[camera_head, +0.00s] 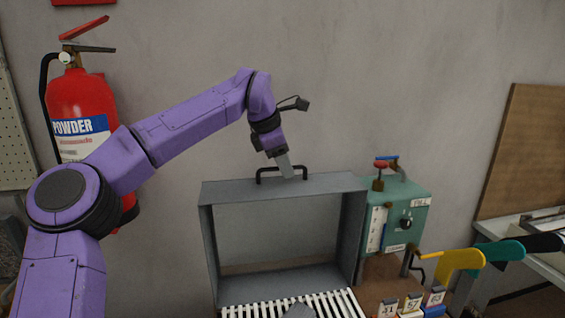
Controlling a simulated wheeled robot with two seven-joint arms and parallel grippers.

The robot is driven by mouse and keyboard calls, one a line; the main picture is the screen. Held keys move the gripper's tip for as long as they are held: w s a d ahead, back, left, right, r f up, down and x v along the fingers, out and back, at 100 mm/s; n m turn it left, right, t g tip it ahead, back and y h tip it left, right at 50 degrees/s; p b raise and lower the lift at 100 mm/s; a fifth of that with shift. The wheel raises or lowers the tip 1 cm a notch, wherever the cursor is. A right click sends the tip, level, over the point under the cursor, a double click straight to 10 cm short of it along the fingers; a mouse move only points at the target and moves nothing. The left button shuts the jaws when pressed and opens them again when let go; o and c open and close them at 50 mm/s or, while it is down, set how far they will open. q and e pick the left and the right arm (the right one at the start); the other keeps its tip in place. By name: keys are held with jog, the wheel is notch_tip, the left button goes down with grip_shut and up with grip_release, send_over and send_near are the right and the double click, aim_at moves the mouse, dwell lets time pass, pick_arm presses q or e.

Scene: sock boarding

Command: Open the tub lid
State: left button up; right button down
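The tub lid (335,184) is a grey, shallow box-like hood. It stands raised, its hollow inner side facing me, above white slats (262,309) at the bottom edge. A black bar handle (262,174) sits on its top edge. My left gripper (287,172) reaches down from the upper left to this handle. Its grey fingertips overlap the bar. They show edge-on, so I cannot tell whether they are closed on it. My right gripper is not in view.
A green control box (408,205) with a red-handled valve stands right of the lid. Foot-shaped boards, yellow (458,262) and teal (499,252), stick out at the right above numbered blocks (411,305). A red fire extinguisher (80,100) hangs behind my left arm.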

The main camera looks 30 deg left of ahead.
pick_arm(q)
jog(key=v, duration=1)
jog(key=shift+s+r+p, duration=0.2)
jog(key=shift+p, duration=0.2)
jog(key=shift+a, duration=0.1)
